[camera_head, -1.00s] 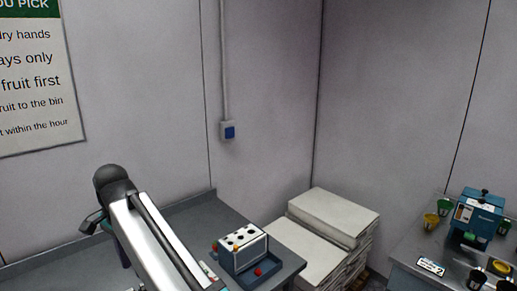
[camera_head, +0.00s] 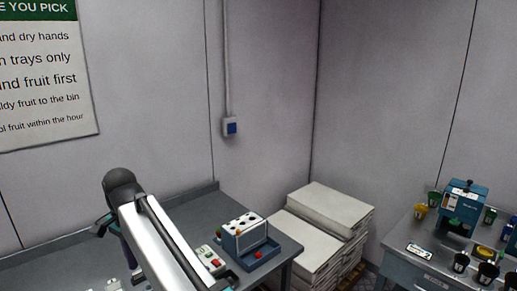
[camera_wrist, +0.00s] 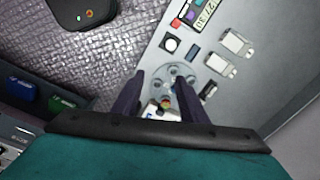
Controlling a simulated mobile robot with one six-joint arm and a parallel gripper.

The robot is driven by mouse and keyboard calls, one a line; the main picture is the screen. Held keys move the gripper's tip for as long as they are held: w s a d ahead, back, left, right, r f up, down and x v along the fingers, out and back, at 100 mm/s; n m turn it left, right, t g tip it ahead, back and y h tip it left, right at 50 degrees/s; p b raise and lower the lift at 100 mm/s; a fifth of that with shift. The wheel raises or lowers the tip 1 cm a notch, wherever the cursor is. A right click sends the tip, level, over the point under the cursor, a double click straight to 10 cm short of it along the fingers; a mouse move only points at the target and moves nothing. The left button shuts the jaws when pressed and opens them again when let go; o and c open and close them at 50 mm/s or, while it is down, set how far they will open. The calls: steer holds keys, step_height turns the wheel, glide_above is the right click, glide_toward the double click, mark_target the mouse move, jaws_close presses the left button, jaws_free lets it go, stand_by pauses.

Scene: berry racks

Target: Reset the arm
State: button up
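My gripper (camera_wrist: 158,88) shows in the wrist view with its two dark fingers apart. It is open. Between and beyond the fingers are a grey round plate with holes (camera_wrist: 178,75) and a small white and yellow item (camera_wrist: 160,108); I cannot tell how far below the fingers they are, and nothing looks clamped. In the head view my white and dark arm rises at the lower left, bent at its top, and the gripper itself is not visible there.
Stacked pale sheets (camera_head: 325,208) fill the corner. A right-hand table (camera_head: 400,260) holds a blue machine (camera_head: 464,202) and several cups.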

steer(key=w+d+f+n, duration=0.1)
steer(key=w+d+f, duration=0.3)
steer(key=d+f, duration=0.75)
steer(key=w+d+f+n, duration=0.2)
steer(key=w+d+f, duration=0.3)
steer(key=d+f, duration=0.7)
steer(key=s+d+f+n, duration=0.1)
steer(key=s+d+f, duration=0.2)
steer(key=d+f, duration=0.35)
steer(key=s+d+f+n, duration=0.1)
steer(key=s+d+f, duration=0.15)
steer(key=d, duration=0.75)
steer(key=s+d+f, duration=0.3)
steer(key=d+f, duration=0.3)
steer(key=d, duration=0.3)
steer(key=s+f+g+b, duration=0.5)
steer(key=s+f+b, duration=0.5)
steer(key=s+f, duration=1.5)
step_height(320, 180, down, 3)
steer(key=shift+s+f+n+g, duration=0.1)
steer(key=shift+s+n+g, duration=0.2)
steer(key=shift+g, duration=0.1)
